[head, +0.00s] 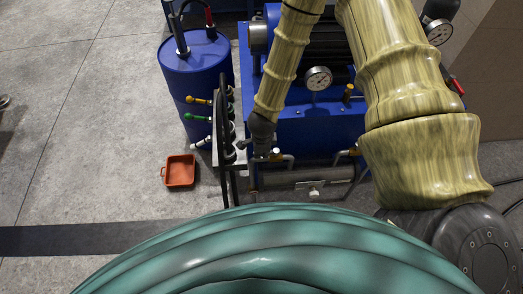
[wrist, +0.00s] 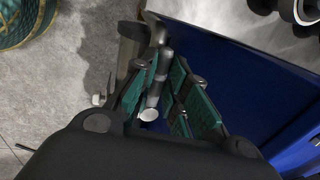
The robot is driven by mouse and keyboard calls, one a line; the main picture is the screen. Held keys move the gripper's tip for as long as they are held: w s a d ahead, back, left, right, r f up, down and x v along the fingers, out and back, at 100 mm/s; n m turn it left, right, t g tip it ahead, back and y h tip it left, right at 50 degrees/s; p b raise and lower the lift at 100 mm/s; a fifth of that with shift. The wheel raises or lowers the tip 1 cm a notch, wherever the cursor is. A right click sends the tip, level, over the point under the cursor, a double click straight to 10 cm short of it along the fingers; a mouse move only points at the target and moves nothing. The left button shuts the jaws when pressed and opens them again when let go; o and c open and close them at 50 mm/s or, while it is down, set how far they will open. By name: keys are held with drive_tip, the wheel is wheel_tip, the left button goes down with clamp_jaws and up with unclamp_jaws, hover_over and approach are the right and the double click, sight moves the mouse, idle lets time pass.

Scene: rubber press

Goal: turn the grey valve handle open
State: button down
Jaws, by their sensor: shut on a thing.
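The grey valve handle (wrist: 155,88) is a short grey lever with a pale round end. In the wrist view it stands between the green finger pads of my gripper (wrist: 164,90). The pads close in on it from both sides, and my gripper is shut on the handle. In the head view my gripper (head: 262,148) is low at the front of the blue machine, beside the pipes. There the handle is mostly hidden by the gripper and cannot be told apart from the nearby pipes.
An orange tray (head: 179,171) lies on the floor. The blue machine (head: 310,130) blocks the far side.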

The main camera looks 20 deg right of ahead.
drive_tip(key=shift+w+d, duration=0.1)
drive_tip(key=shift+d, duration=0.05)
drive_tip(key=c, duration=1.4)
unclamp_jaws()
drive_tip(key=shift+c, duration=0.2)
drive_tip(key=shift+r, duration=0.1)
wheel_tip(320, 180, up, 12)
drive_tip(key=s, duration=0.2)
drive_tip(key=shift+s+a+f, duration=0.15)
drive_tip(key=shift+a+f, duration=0.05)
drive_tip(key=shift+a, duration=0.25)
drive_tip(key=s+f+n+g, duration=0.1)
drive_tip(key=s+f+n, duration=0.7)
drive_tip(key=s+n, duration=0.2)
drive_tip(key=s+f+n+g, duration=0.1)
drive_tip(key=s+f+n, duration=0.7)
drive_tip(key=s+n, duration=0.3)
drive_tip(key=s, duration=0.3)
drive_tip(key=shift+s+a+n+y, duration=0.2)
drive_tip(key=shift+a+n+y, duration=0.1)
drive_tip(key=shift+y, duration=0.1)
